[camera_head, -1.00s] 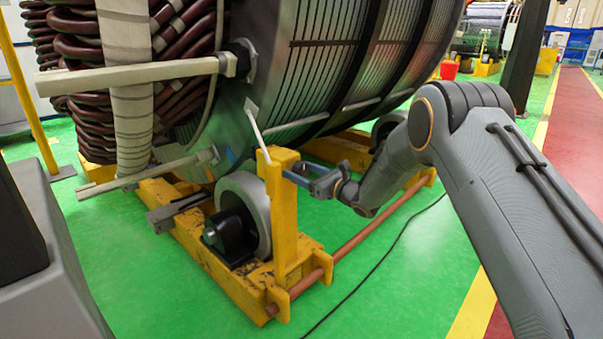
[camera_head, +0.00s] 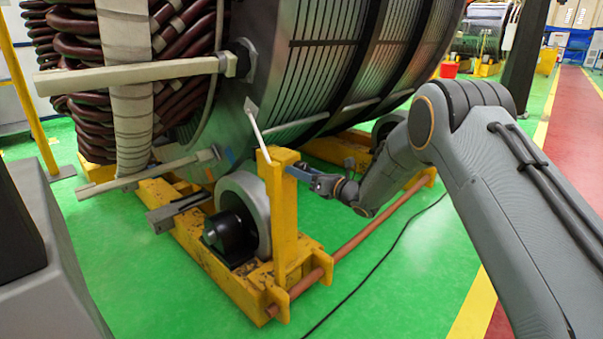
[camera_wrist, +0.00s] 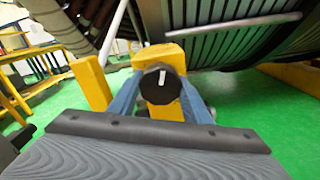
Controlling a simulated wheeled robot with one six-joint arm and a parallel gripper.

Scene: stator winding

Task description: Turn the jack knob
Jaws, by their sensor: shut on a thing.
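The jack knob (camera_wrist: 160,87) is round and black with a white mark, and sits on the face of a yellow jack post (camera_wrist: 162,57). The mark stands close to upright in the wrist view. My gripper (camera_wrist: 159,93) has one blue finger on each side of the knob and is shut on it. In the head view, the yellow post (camera_head: 284,215) stands at the front right of the stator's cradle, and my gripper (camera_head: 294,172) meets its right side. The knob itself is hidden there.
The large stator (camera_head: 290,70) rests above the yellow cradle with a grey roller (camera_head: 243,205). A copper-coloured rod (camera_head: 375,227) runs low along the cradle. A black cable (camera_head: 375,270) lies on the green floor. The floor at front centre is otherwise clear.

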